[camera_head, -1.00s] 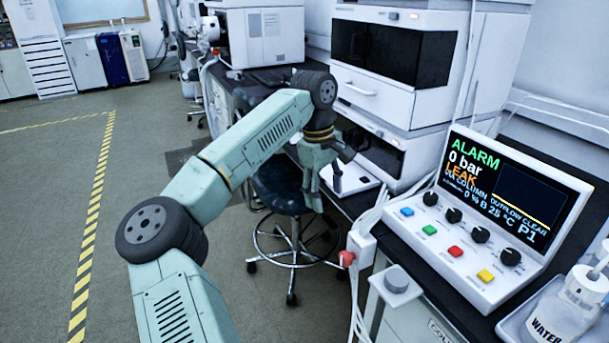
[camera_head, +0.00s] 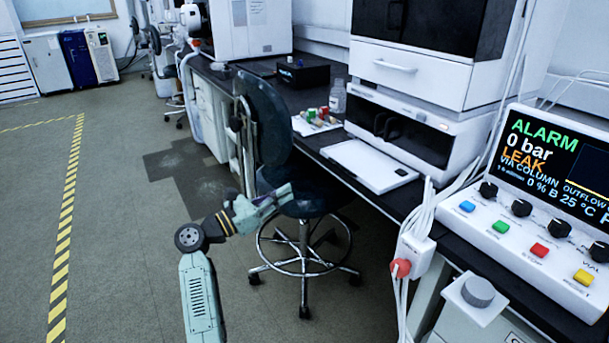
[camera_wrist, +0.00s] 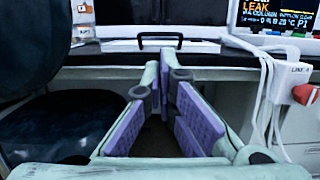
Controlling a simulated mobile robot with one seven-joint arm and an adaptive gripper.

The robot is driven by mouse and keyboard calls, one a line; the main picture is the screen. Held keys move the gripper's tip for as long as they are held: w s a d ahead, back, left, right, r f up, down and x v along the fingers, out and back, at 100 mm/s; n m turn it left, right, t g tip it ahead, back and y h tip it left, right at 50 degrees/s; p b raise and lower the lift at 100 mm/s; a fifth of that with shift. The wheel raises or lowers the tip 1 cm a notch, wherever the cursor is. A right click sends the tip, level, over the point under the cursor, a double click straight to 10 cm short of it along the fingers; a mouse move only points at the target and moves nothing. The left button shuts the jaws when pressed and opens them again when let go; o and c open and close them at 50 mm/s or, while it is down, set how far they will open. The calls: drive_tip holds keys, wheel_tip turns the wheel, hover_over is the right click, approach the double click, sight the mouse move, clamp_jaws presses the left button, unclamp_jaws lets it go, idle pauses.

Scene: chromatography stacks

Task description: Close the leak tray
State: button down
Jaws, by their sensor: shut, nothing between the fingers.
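The leak tray (camera_head: 370,165) is a flat white slab jutting out from the base of the white instrument stack (camera_head: 405,130) over the dark bench. It stands open. In the wrist view a black bar handle (camera_wrist: 160,37) shows at the white front beyond the fingers. My gripper (camera_head: 288,190) is left of the tray and lower, in front of the bench by the chair, apart from the tray. In the wrist view its purple-padded fingers (camera_wrist: 165,75) are shut and empty, pointing toward the bench edge below the handle.
A dark chair (camera_head: 265,130) stands close beside my gripper. A control panel (camera_head: 530,215) with LEAK and ALARM on its screen sits on the right. White cables and a red-knobbed box (camera_head: 415,250) hang at the bench edge. A vial rack (camera_head: 315,122) stands left of the tray.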

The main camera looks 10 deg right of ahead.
drive_tip(key=p, duration=0.4)
approach(359, 164)
wheel_tip(359, 164, up, 4)
drive_tip(key=a, duration=0.1)
drive_tip(key=shift+s+a+f, duration=0.1)
drive_tip(key=shift+s+a, duration=0.05)
drive_tip(key=shift+s, duration=0.1)
drive_tip(key=b+x, duration=0.2)
drive_tip(key=x, duration=0.1)
drive_tip(key=f+b+x, duration=0.1)
drive_tip(key=b+x, duration=0.2)
drive_tip(key=f+b+x, duration=0.1)
drive_tip(key=b+x, duration=0.1)
drive_tip(key=x, duration=0.2)
drive_tip(key=shift+d+f+b, duration=0.2)
drive_tip(key=shift+d+b, duration=0.1)
drive_tip(key=shift+b, duration=0.05)
drive_tip(key=shift+w+d+r, duration=0.2)
drive_tip(key=shift+w+d, duration=0.05)
drive_tip(key=shift+d, duration=0.2)
